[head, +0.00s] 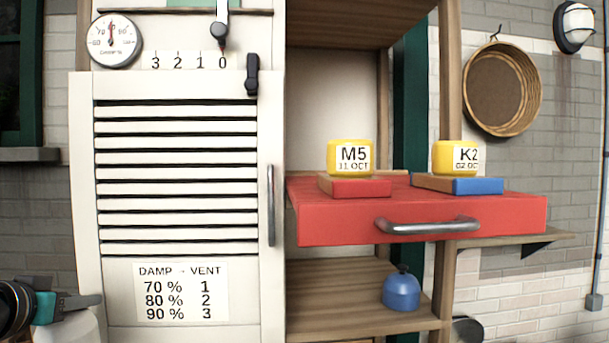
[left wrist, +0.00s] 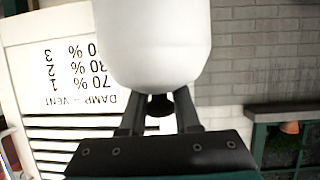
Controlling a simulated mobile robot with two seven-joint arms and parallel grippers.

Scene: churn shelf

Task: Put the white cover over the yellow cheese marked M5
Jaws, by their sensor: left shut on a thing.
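The yellow cheese marked M5 (head: 350,158) sits uncovered on a small red board (head: 355,187), on top of a pulled-out red drawer or shelf (head: 420,215). My left gripper (head: 88,300) is low at the far left of the head view, well away from the cheese. It is shut on the dark knob of the white cover (head: 72,328), which is cut off by the bottom edge. In the left wrist view the fingers (left wrist: 160,106) grip the knob, and the white cover (left wrist: 152,45) fills the top middle. My right gripper is not in view.
A yellow cheese marked K2 (head: 456,158) sits on a blue-fronted board (head: 478,186) to the right. A blue cover (head: 401,290) stands on the lower shelf (head: 335,300). A white louvred door (head: 178,262) lies between my gripper and the red drawer. A handle (head: 428,225) juts out in front.

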